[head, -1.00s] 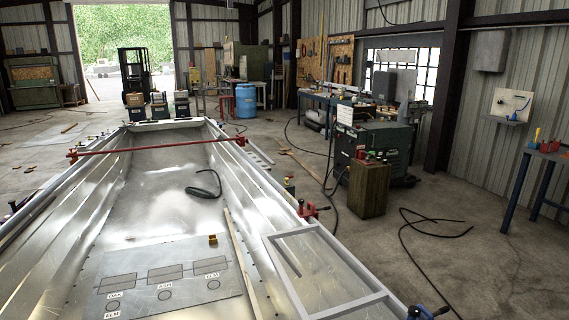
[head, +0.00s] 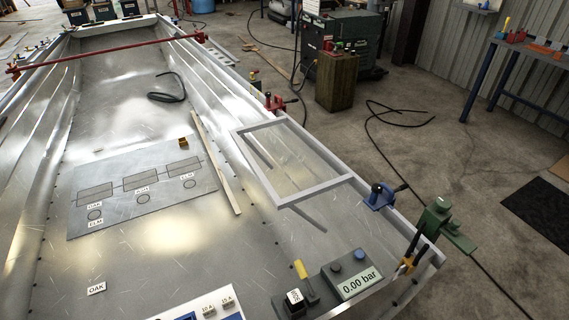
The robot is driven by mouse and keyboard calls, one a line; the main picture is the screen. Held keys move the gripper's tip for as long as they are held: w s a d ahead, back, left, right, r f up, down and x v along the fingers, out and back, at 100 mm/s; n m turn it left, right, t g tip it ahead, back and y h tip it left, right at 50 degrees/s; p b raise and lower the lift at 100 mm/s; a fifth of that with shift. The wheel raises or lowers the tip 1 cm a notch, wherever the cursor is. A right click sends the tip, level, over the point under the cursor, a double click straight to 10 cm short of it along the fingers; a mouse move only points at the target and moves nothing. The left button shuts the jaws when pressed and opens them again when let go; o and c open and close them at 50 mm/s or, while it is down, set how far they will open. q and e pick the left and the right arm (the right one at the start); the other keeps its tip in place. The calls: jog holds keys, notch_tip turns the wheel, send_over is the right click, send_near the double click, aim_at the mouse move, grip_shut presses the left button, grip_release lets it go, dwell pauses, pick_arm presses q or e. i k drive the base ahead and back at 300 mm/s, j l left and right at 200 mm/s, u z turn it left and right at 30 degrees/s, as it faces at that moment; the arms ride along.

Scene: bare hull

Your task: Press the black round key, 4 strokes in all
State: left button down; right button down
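A grey box (head: 346,286) with a display reading "0.00 bar" sits at the bottom right of the hull in the head view. Two small round keys are on its top face. The left one looks black (head: 336,267); the right one looks blue (head: 360,254). Nothing touches either key. Neither of my grippers shows in the head view.
Left of the box are a dark block with a yellow lever (head: 300,269), a small labelled block (head: 294,298) and a blue-and-white panel (head: 215,305).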

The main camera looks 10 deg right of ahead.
aim_at(335, 268)
jog(key=z, duration=0.75)
